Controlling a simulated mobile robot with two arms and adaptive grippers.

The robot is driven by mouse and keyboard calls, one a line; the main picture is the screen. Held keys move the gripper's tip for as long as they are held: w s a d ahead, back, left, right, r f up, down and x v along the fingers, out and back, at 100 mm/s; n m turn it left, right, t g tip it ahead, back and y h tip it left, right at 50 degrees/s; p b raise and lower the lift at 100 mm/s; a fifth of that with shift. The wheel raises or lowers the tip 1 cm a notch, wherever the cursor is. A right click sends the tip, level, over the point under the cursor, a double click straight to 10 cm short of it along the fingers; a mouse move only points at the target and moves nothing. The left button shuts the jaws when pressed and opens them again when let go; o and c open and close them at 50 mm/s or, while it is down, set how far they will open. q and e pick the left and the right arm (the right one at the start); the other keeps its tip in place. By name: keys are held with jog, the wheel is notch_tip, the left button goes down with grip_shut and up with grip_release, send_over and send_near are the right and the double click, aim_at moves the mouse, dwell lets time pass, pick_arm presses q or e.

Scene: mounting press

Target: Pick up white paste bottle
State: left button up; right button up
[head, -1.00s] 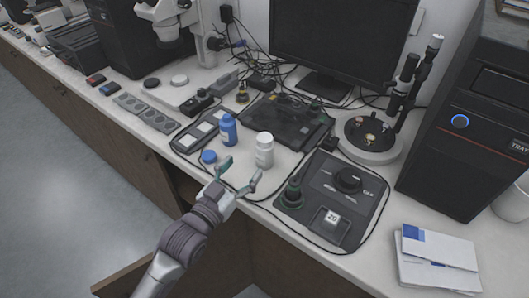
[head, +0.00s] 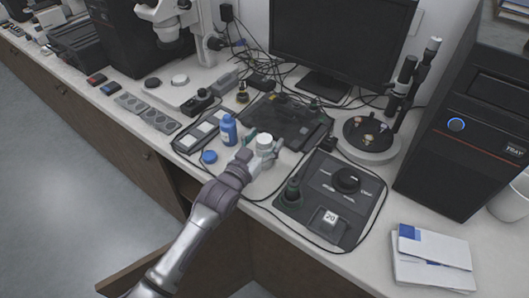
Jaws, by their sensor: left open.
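The white paste bottle (head: 265,143) stands upright on the bench, to the right of a blue bottle. Its white cap and upper part show. My left gripper (head: 261,144) is at the bottle, open, with one finger to the left of it and the other to the right. The gripper hides the lower part of the bottle, and I cannot tell whether the fingers touch it. My right gripper does not show.
The blue bottle (head: 228,130) and a blue cap (head: 209,157) stand close by on the left. A black control unit (head: 330,196) with a knob is on the right. A dark flat device (head: 285,120) lies behind. A round-based stand (head: 368,140) and monitor (head: 342,38) are farther back.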

pick_arm(q)
grip_shut()
dwell(0.3)
jog(key=shift+r, duration=0.25)
